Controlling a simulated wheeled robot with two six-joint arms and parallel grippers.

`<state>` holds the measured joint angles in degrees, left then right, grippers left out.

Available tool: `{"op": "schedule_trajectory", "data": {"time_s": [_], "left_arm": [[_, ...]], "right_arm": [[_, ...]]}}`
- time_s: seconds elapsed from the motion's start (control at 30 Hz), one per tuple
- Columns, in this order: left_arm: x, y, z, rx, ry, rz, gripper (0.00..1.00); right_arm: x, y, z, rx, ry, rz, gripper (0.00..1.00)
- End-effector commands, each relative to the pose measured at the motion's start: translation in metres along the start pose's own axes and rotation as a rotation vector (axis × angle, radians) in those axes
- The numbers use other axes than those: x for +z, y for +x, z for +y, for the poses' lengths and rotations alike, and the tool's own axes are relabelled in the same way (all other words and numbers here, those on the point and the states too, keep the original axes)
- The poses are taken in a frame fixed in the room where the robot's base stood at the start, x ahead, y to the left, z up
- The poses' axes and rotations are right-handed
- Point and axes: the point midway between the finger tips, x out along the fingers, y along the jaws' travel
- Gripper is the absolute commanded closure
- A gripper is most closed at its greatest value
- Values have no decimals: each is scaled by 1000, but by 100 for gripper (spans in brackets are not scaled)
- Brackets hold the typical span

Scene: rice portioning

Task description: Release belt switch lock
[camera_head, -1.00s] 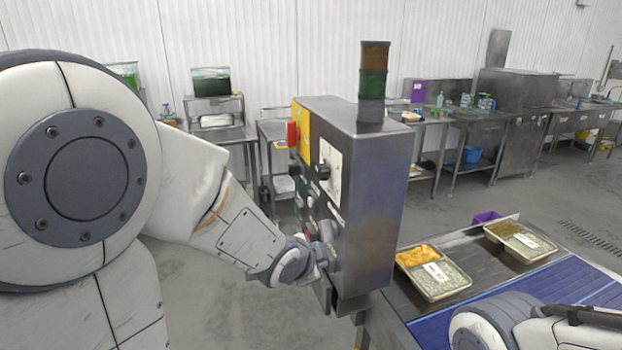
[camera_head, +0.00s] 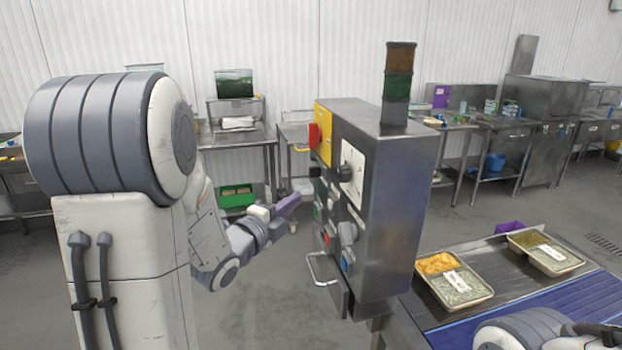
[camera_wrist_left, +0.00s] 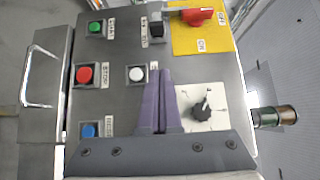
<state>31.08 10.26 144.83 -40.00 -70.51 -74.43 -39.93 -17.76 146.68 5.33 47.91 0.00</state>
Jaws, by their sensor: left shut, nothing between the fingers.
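The steel control box (camera_head: 385,200) stands at the belt, its panel facing left. A red rotary switch on a yellow plate (camera_head: 324,133) is at its top; in the left wrist view the red switch (camera_wrist_left: 197,16) is at the upper right. A black selector (camera_wrist_left: 157,27) sits beside it. Green (camera_wrist_left: 95,28), red (camera_wrist_left: 86,75), white (camera_wrist_left: 137,74) and blue (camera_wrist_left: 88,130) buttons and a black dial (camera_wrist_left: 201,109) also show. I cannot tell which part is the lock. My left gripper (camera_head: 292,202) is shut and empty, left of the panel and apart from it.
A metal handle (camera_head: 318,270) sticks out low on the box, and a signal lamp (camera_head: 398,85) stands on top. Two filled trays, one near (camera_head: 483,296) and one far (camera_head: 577,265), sit by the blue belt (camera_head: 590,300). My right arm (camera_head: 520,330) is at the bottom edge.

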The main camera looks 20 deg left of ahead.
Motion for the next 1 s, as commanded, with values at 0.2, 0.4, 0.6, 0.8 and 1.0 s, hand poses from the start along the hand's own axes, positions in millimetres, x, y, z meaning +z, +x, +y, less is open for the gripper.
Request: {"op": "schedule_trajectory", "data": {"time_s": [0.2,0.4,0.6,0.8,1.0], "left_arm": [[-1,8,-1,2,-3,3,100],[-2,41,-3,4,-4,5,100],[-2,85,-4,5,-4,4,100],[13,114,-3,4,-4,-2,100],[26,126,-1,2,-2,-1,100]], "right_arm": [[0,-4,0,0,0,0,100],[-1,-22,-2,0,1,0,100],[-2,-43,-3,0,2,0,100],[-3,-62,-4,0,3,0,100],[-4,-71,-5,0,2,0,100]]}}
